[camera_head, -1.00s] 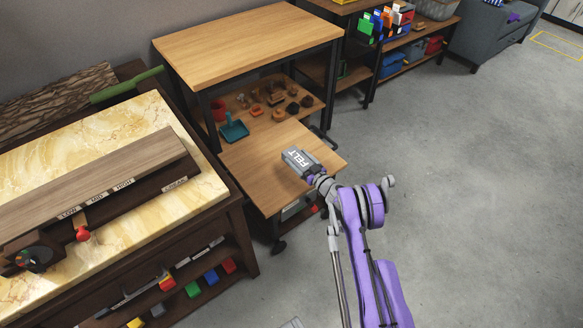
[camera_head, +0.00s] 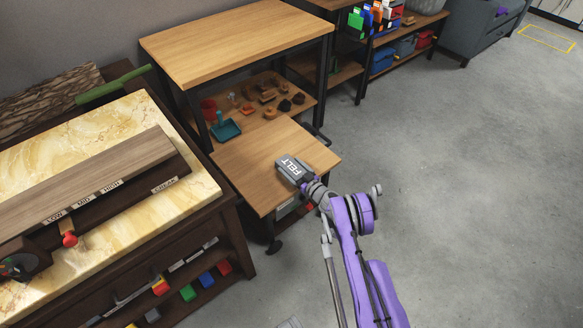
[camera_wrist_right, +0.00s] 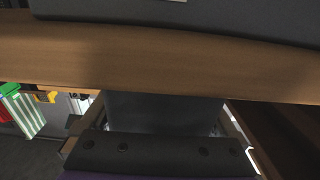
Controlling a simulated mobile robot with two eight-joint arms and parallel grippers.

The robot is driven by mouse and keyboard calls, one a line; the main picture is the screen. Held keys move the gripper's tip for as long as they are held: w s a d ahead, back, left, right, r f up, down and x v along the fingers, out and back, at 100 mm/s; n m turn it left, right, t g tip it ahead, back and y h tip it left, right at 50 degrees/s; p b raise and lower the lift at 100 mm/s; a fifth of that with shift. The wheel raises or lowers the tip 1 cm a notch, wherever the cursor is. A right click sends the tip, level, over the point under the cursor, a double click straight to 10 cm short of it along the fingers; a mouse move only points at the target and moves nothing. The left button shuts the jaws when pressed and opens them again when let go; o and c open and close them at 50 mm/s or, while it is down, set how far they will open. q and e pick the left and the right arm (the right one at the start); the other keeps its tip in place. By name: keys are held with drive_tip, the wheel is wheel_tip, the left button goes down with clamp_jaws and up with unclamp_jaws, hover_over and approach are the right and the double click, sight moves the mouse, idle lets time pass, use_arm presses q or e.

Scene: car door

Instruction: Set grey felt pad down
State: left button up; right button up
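The grey felt pad (camera_head: 293,170), a small block with white FELT lettering, shows at the front part of the low wooden shelf (camera_head: 250,150). My right gripper (camera_head: 308,184) is at the pad's near right end and appears shut on it. The fingertips are mostly hidden, and I cannot tell whether the pad touches the shelf. In the right wrist view a dark grey surface, apparently the pad (camera_wrist_right: 180,18), fills the top, above a wooden edge (camera_wrist_right: 160,65). My left gripper is not in view.
A teal dustpan-like thing (camera_head: 226,128) stands at the shelf's back left, with several small brown objects behind it. A higher wooden tabletop (camera_head: 235,40) overhangs the back. A marble-topped bench (camera_head: 150,240) stands at the left. The shelf's left middle and the floor at right are clear.

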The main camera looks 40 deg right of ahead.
drive_tip(key=shift+r, duration=0.1)
drive_tip(key=shift+r, duration=0.25)
drive_tip(key=s+p, duration=0.1)
drive_tip(key=s, duration=1.1)
drive_tip(key=shift+d+p, duration=0.4)
drive_tip(key=shift+d, duration=0.05)
